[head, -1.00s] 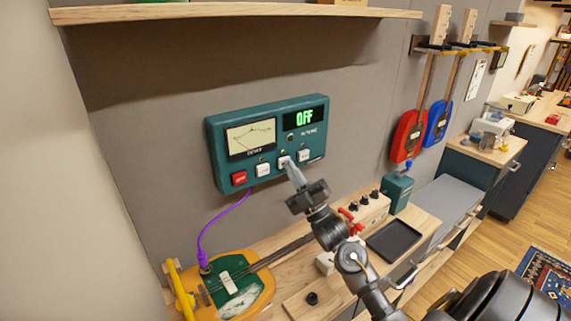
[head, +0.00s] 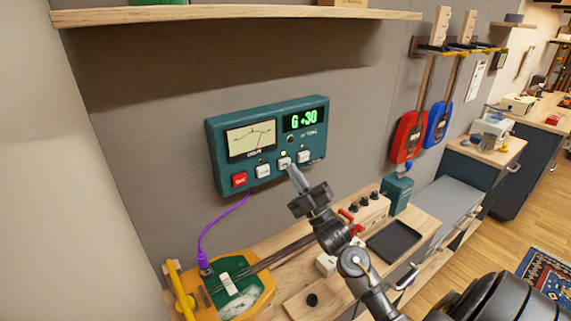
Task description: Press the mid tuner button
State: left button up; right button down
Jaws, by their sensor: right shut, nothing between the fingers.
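The teal tuner box (head: 222,160) hangs on the grey wall. It has a needle meter, a green display (head: 304,119) reading "G +30", a red button (head: 239,180) and a row of three white buttons. The mid tuner button (head: 284,162) is the middle white one, and a small light above it is lit. My right gripper (head: 291,168) is shut and empty, its tip at the lower edge of the mid button. I cannot tell whether the tip touches it. My left gripper is not in view.
A white button (head: 263,171) sits left of the mid one and another (head: 304,157) right. A purple cable (head: 212,225) runs down to a yellow guitar (head: 259,293) on the bench. A wooden shelf (head: 230,16) juts out above the tuner.

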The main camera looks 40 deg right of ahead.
jog(key=shift+s, duration=0.2)
jog(key=s+p, duration=0.1)
jog(key=s, duration=0.4)
dwell(0.5)
dwell(0.7)
